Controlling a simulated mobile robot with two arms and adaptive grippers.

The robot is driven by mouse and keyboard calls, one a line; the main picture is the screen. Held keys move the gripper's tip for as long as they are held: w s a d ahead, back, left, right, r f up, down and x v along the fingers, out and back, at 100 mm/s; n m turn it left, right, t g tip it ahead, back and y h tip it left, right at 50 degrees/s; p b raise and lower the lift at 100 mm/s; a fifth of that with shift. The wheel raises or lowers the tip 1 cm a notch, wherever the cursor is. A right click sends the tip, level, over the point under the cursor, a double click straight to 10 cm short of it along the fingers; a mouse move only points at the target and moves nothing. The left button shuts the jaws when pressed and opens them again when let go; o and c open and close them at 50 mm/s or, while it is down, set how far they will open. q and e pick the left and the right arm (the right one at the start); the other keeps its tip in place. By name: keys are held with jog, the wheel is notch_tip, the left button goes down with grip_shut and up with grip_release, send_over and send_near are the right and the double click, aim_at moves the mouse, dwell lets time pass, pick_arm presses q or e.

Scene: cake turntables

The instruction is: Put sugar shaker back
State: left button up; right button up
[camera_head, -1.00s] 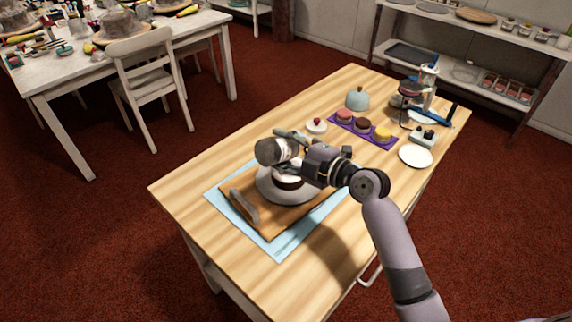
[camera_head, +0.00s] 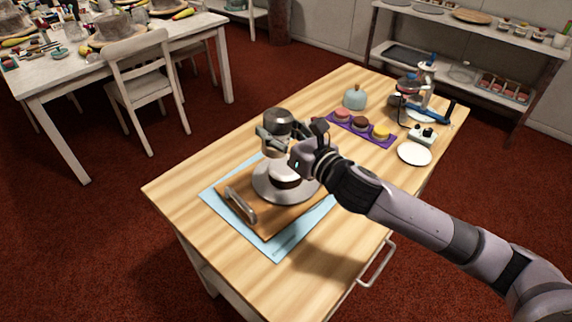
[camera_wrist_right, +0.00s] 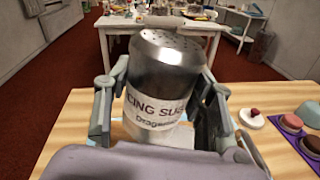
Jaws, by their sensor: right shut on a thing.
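The sugar shaker (camera_head: 279,122) is a metal can with a perforated top and a white label reading "ICING SU…". My right gripper (camera_head: 276,142) is shut on it and holds it roughly upright, above the cake turntable (camera_head: 270,190). In the right wrist view the shaker (camera_wrist_right: 160,80) stands between the two fingers (camera_wrist_right: 160,112), perforated top up. A small dark cake with a white top (camera_head: 285,177) sits on the turntable, partly hidden by the gripper. My left gripper is not in view.
The turntable stands on a wooden board (camera_head: 235,205) over a light blue mat (camera_head: 277,245). A purple tray (camera_head: 350,127) with small cakes, a blue dome (camera_head: 355,98), a white plate (camera_head: 414,153) and a stand mixer (camera_head: 425,90) are farther back. The table's near left is clear.

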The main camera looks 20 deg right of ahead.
jog(key=shift+r+n, duration=0.25)
jog(key=shift+n, duration=0.75)
